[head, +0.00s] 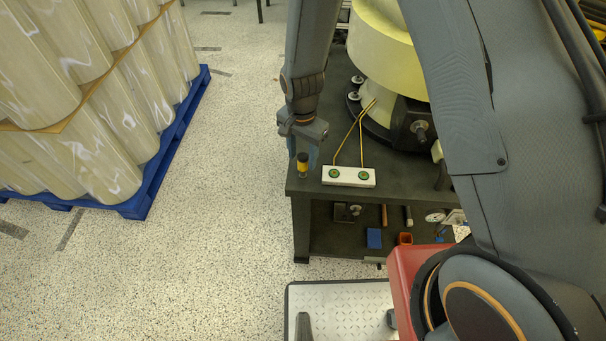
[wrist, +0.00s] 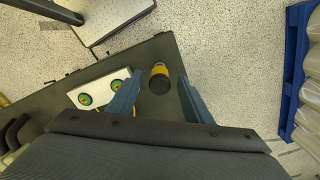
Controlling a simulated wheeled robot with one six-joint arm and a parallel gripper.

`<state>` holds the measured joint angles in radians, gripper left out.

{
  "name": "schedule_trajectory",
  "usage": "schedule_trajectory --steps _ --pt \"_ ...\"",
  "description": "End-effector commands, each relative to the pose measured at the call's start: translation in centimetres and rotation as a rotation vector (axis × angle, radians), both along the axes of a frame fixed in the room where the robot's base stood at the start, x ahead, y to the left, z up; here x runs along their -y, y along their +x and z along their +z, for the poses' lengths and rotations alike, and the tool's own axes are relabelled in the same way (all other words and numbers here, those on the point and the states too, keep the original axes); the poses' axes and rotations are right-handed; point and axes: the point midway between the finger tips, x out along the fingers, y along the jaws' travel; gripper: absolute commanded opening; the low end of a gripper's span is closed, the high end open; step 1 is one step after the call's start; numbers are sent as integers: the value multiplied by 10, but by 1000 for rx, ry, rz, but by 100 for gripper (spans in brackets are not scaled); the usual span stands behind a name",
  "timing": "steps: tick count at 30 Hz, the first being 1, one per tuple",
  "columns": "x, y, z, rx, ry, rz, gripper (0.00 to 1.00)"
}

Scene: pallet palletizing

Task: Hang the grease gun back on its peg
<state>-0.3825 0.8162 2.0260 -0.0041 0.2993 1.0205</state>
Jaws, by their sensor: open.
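A small upright cylinder, yellow above and dark at one end, stands near the left corner of the dark bench; it looks like the grease gun (head: 303,165), though its small size leaves this unsure. In the wrist view the same cylinder (wrist: 159,78) shows between my two blue-grey fingers. My gripper (head: 303,156) points down over it, with the fingers apart on either side. The fingers are open, and the wrist view (wrist: 159,76) shows a gap between each finger and the cylinder. I cannot make out the peg.
A white block with two green-ringed round fittings (head: 348,177) lies right of the cylinder, with yellow lines rising to a pale yellow machine (head: 385,45). The bench top (head: 410,180) has a lower shelf with a blue box (head: 374,238). A blue pallet (head: 150,190) stands left; floor between is clear.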

Motion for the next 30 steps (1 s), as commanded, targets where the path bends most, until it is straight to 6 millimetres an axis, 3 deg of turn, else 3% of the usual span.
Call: schedule_trajectory --steps 12,24,27,30 --pt "-1 1 53 3 1 0 46" --pt "0 0 68 1 0 1 46" --pt "8 0 72 5 2 16 46" --pt "28 -3 83 18 6 68 46"
